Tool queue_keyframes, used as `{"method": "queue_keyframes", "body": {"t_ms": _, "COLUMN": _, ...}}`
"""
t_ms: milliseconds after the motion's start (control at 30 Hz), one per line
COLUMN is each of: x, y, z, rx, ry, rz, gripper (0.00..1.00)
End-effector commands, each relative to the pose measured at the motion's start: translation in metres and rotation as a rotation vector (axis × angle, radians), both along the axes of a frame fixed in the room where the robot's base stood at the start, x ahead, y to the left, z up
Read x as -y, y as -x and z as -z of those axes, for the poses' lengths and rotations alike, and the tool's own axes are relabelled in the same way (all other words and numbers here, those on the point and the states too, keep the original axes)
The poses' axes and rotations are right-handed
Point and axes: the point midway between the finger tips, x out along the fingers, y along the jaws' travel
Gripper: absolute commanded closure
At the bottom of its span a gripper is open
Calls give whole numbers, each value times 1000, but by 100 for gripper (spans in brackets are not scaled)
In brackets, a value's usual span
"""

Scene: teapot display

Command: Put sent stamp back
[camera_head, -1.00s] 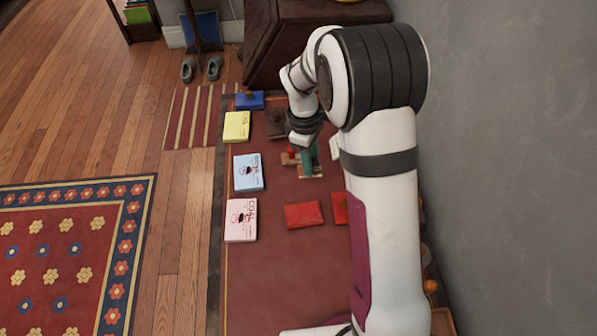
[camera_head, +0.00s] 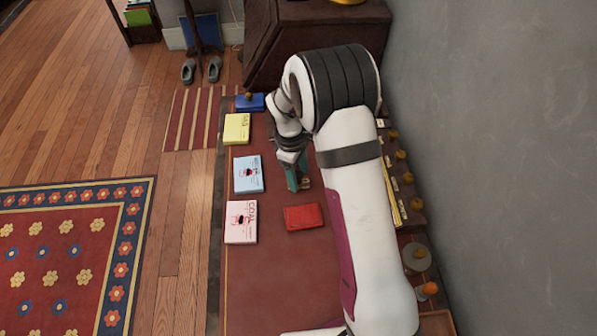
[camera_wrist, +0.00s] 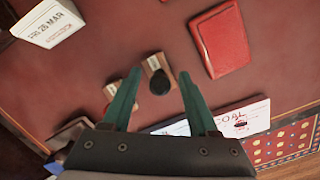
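In the wrist view, a stamp with a pale wooden base and a round black knob (camera_wrist: 159,83) stands on the red mat, in line with the gap between my fingers. A second small wooden-based piece (camera_wrist: 112,90) lies left of it, partly behind my left finger. I cannot read which one is marked sent. My gripper (camera_wrist: 159,73) is open, with its teal fingers apart and nothing held. I cannot tell whether the fingertips reach down beside the black knob. In the head view, my gripper (camera_head: 297,184) is low over the mat and the stamps are hidden by my arm.
A red booklet-like item (camera_head: 303,217) lies near my gripper. Pink (camera_head: 241,222), blue (camera_head: 248,174) and yellow (camera_head: 237,128) boxes line the left edge. A rack with several orange knobs (camera_head: 401,155) runs along the wall. A white date block (camera_wrist: 48,22) stands at upper left.

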Motion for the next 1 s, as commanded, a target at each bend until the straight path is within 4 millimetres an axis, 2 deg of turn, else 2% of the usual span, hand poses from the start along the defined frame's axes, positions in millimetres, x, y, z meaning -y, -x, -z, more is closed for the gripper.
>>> {"method": "queue_keyframes", "body": {"t_ms": 167, "x": 0, "y": 0, "z": 0, "rx": 0, "ry": 0, "rz": 0, "gripper": 40}}
{"method": "queue_keyframes", "body": {"t_ms": 267, "x": -1, "y": -1, "z": -9, "rx": 3, "ry": -1, "rz": 0, "gripper": 40}}
{"method": "queue_keyframes", "body": {"t_ms": 600, "x": -10, "y": -6, "z": -99, "rx": 5, "ry": -2, "rz": 0, "gripper": 40}}
{"method": "queue_keyframes", "body": {"t_ms": 733, "x": -12, "y": -7, "z": -117, "rx": 3, "ry": -1, "rz": 0, "gripper": 40}}
{"method": "queue_keyframes", "body": {"t_ms": 867, "x": -12, "y": -6, "z": -123, "rx": 0, "ry": -1, "rz": 1, "gripper": 40}}
{"method": "queue_keyframes", "body": {"t_ms": 967, "x": -6, "y": 8, "z": -139, "rx": 10, "ry": -11, "rz": 89, "gripper": 40}}
{"method": "queue_keyframes", "body": {"t_ms": 1000, "x": -1, "y": 23, "z": -152, "rx": 17, "ry": -21, "rz": 181, "gripper": 40}}
